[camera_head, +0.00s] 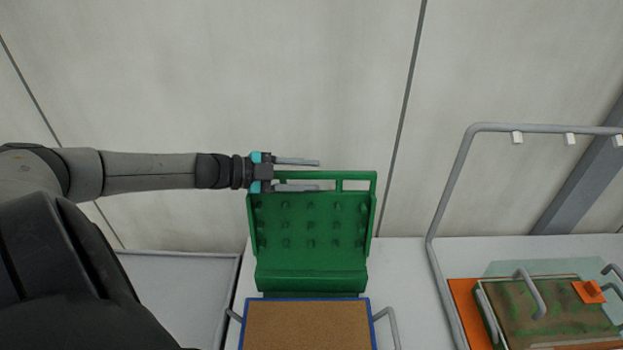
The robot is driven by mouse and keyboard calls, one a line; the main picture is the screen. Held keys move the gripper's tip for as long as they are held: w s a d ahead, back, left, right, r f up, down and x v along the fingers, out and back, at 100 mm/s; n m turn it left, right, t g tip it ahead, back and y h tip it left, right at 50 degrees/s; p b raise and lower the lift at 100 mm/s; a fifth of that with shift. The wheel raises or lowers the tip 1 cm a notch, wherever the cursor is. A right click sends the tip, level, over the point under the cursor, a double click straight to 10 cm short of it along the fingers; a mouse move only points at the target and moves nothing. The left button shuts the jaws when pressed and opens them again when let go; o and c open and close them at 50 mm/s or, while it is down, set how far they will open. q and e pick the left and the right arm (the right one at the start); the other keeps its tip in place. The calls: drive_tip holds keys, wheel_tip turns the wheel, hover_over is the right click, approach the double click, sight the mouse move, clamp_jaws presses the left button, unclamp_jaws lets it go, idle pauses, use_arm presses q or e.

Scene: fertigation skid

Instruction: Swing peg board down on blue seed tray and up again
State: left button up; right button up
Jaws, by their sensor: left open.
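The green peg board (311,262) stands raised behind the blue seed tray, with rows of pegs on its face and a slotted bar along its top edge. The blue seed tray (368,318) lies in front of it on the white bench, filled with brown soil; its near part is cut off by the frame. My left gripper (318,175) is open at the board's top left. One finger shows above the top bar and the other lies level with the slots. I cannot tell whether they touch the bar. My right gripper is not in view.
Grey bent handles (388,322) flank the tray. At right a grey pipe frame (455,190) with white clips rises over an orange-based tray (465,300) of soil and green growth. A grey panel (180,290) lies left. A pale wall stands behind.

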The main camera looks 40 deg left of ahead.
use_arm(q)
drive_tip(key=shift+w+d+f, duration=0.15)
drive_tip(key=shift+w+d, duration=0.15)
drive_tip(key=shift+w, duration=0.2)
clamp_jaws()
idle(1.4)
